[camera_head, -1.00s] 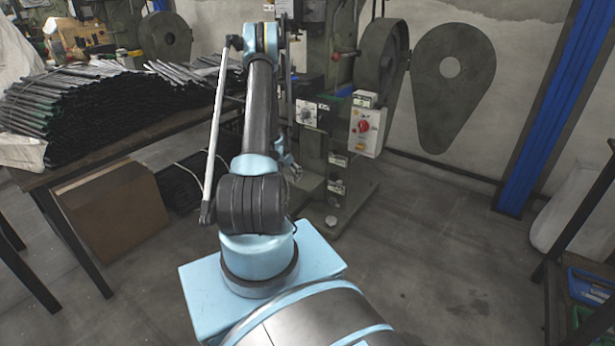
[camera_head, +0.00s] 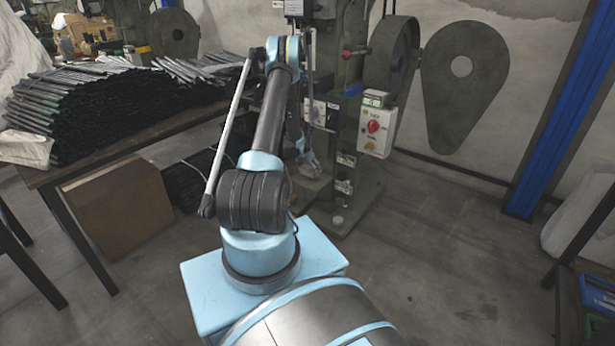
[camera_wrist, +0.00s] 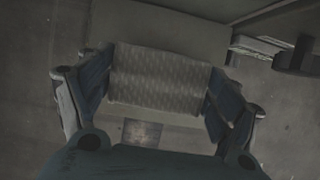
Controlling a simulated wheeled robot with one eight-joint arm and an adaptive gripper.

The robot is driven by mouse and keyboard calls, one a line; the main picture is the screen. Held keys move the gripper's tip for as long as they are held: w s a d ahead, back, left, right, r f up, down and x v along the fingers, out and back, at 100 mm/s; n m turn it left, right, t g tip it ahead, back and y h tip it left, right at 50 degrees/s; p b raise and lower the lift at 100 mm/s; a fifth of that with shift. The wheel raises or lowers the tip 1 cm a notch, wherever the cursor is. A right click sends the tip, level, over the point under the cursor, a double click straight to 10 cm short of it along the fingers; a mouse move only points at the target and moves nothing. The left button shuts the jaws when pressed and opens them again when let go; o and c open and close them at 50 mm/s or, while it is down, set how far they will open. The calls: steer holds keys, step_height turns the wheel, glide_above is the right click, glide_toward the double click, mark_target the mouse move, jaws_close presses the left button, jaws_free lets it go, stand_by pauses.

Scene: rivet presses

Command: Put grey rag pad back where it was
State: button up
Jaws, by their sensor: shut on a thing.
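The grey rag pad (camera_wrist: 160,80) is a ribbed, pale grey block in the wrist view. It sits between the two fingers of my gripper (camera_wrist: 158,95), which is shut on it from the left and right sides. In the head view my gripper (camera_head: 309,165) hangs low in front of the press, to the left of its column. The pad cannot be made out there. Below the pad, the wrist view shows a flat grey surface; I cannot tell whether the pad touches it.
The green rivet press (camera_head: 345,140) stands behind my gripper, with a control box (camera_head: 375,127) on its right. A table (camera_head: 135,143) piled with dark rods (camera_head: 110,105) is at left, over a cardboard box (camera_head: 120,205).

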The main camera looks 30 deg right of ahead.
mark_target(310, 173)
steer(key=x, duration=0.3)
steer(key=shift+s+a+f, duration=0.2)
steer(key=shift+s+f, duration=0.1)
steer(key=shift+w+a, duration=0.15)
steer(key=shift+a, duration=0.05)
steer(key=o, duration=1)
steer(key=shift+c, duration=0.2)
steer(key=shift+d, duration=0.1)
steer(key=v, duration=1.2)
